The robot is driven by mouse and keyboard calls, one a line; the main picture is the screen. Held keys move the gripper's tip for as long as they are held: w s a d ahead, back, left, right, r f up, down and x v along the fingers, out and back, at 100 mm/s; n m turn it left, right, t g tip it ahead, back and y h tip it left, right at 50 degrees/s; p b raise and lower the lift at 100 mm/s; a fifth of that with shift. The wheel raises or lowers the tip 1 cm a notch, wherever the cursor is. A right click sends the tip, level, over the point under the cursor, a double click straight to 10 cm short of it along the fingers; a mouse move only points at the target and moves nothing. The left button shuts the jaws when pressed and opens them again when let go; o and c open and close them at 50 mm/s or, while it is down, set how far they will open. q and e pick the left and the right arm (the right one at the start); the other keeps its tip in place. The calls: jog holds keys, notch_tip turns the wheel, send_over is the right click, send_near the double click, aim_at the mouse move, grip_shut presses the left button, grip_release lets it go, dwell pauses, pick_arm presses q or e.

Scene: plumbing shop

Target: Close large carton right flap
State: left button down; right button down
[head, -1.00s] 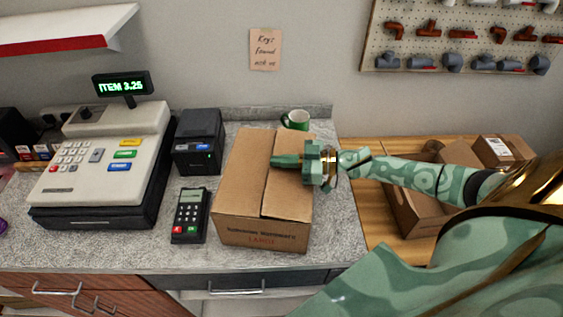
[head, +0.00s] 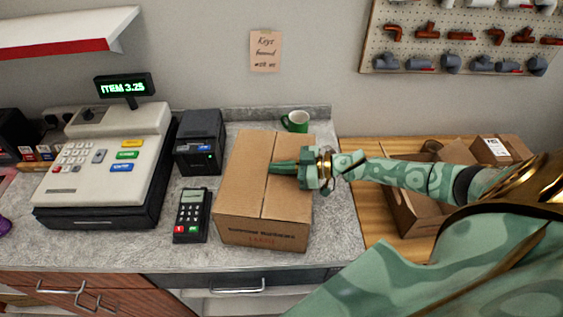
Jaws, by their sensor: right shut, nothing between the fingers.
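The large carton (head: 242,171) stands on the grey counter in the head view, with printing on its front face. Its left and right top flaps both lie flat, meeting at a seam along the middle. The right flap (head: 288,205) is partly hidden by my right gripper. My right gripper (head: 272,167) is shut and empty, its fingertips over the top of the carton near the seam. I cannot tell whether it touches the flap. My left gripper is not in view.
A card terminal (head: 191,214), a black printer (head: 200,141) and a cash register (head: 104,155) stand left of the carton. A green and white mug (head: 296,121) is behind it. An open box (head: 408,212) sits on the wooden surface (head: 373,236) at right.

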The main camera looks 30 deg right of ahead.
notch_tip(320, 180, up, 5)
jog(key=p, duration=0.4)
jog(key=shift+d+f, duration=0.15)
jog(key=shift+f, duration=0.05)
jog(key=v, duration=0.3)
jog(key=b+v, duration=0.1)
jog(key=v, duration=0.5)
jog(key=shift+f, duration=0.3)
jog(key=shift+s+d+r, duration=0.15)
jog(key=shift+s+r, duration=0.15)
jog(key=shift+s, duration=0.05)
